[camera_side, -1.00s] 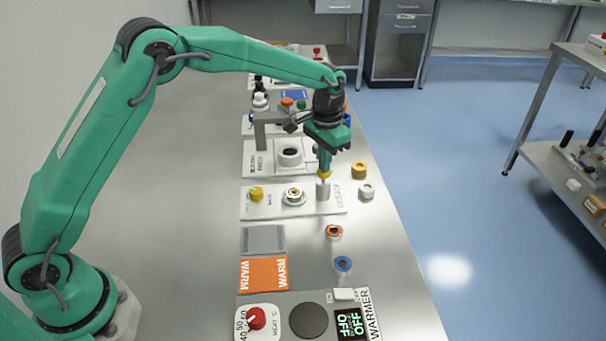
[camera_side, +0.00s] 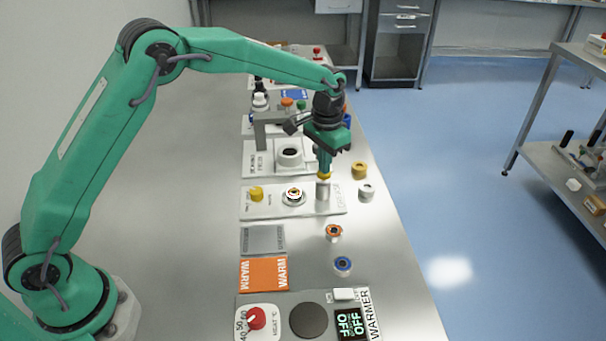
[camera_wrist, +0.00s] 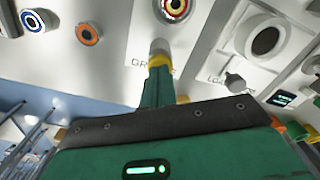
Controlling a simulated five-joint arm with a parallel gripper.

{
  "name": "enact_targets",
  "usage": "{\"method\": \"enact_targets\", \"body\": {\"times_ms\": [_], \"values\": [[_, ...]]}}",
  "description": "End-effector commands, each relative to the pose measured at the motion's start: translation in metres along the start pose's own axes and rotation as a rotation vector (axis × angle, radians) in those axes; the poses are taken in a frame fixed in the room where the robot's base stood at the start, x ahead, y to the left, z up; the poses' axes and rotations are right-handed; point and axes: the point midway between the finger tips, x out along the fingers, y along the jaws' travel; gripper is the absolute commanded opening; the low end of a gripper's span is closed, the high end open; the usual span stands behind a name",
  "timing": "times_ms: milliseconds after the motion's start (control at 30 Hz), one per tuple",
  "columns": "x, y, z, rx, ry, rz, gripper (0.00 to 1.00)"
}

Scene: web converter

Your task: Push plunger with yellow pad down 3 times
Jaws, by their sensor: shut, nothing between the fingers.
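The plunger's grey cylinder (camera_side: 323,191) stands upright at the right end of a white plate (camera_side: 275,211). Its yellow pad (camera_side: 324,176) shows at the cylinder's top, directly under my fingertips. My gripper (camera_side: 324,170) points down, shut and empty, with its tips at the pad; they appear to touch it. In the wrist view my green fingers (camera_wrist: 158,70) end at the yellow pad (camera_wrist: 159,60), with the grey cylinder (camera_wrist: 160,47) beyond it. The fingers partly hide the pad, and the rod under it is not clearly visible.
A yellow knob (camera_side: 256,194) and a round ringed piece (camera_side: 294,196) share the plate. A yellow ring (camera_side: 359,170) and a white ring (camera_side: 367,192) lie to the right. A station with a white ring (camera_side: 289,157) stands behind. Orange-topped (camera_side: 334,232) and blue-topped (camera_side: 343,264) pieces stand in front.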

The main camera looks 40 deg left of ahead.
Motion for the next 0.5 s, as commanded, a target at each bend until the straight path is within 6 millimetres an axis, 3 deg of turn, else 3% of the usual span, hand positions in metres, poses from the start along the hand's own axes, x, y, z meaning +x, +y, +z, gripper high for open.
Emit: {"method": "enact_targets", "body": {"times_ms": [500], "values": [[-0.022,0.000,0.000,0.000,0.001,0.000,0.00]]}}
